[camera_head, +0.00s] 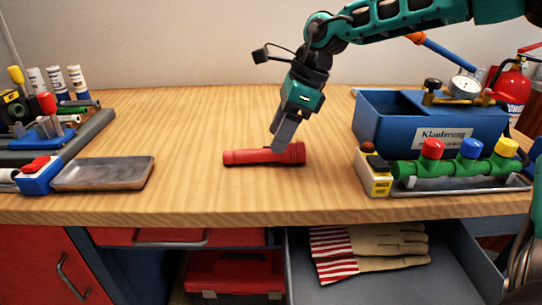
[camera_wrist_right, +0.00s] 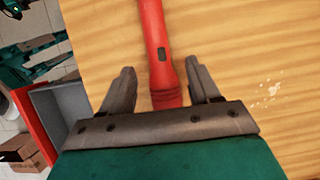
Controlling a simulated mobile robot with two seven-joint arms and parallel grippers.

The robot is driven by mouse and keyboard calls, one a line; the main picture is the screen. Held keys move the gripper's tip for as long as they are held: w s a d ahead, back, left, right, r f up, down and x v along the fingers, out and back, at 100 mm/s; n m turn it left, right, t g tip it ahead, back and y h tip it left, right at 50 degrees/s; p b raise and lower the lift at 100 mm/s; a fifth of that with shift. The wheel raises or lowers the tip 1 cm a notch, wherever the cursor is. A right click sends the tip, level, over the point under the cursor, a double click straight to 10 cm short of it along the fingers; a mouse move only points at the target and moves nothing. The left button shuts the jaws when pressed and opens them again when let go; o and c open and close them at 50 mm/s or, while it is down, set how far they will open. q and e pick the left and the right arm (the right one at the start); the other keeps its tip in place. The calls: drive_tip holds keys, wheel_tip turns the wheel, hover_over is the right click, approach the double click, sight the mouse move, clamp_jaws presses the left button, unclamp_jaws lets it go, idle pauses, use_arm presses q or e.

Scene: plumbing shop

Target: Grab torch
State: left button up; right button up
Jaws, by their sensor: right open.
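A red torch (camera_head: 248,156) lies on its side on the wooden workbench (camera_head: 210,195), near the middle, with its wider head to the right. My right gripper (camera_head: 281,139) points down over the torch near its head end. In the right wrist view the torch (camera_wrist_right: 157,45) runs between the two spread fingers of the gripper (camera_wrist_right: 160,78), with a gap on each side. The gripper is open. I cannot tell how far the fingertips reach down beside the torch. My left gripper is not in view.
A grey tray (camera_head: 105,173) and a tool holder lie on the left. A blue test pump box (camera_head: 385,122) and a green manifold with coloured knobs (camera_head: 465,166) stand on the right. An open drawer below holds gloves (camera_head: 375,248). The bench around the torch is clear.

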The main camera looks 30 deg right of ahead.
sight(264, 153)
drive_tip(key=x, duration=0.3)
drive_tip(key=shift+a+f, duration=0.1)
drive_tip(key=shift+f, duration=0.15)
clamp_jaws()
idle(0.4)
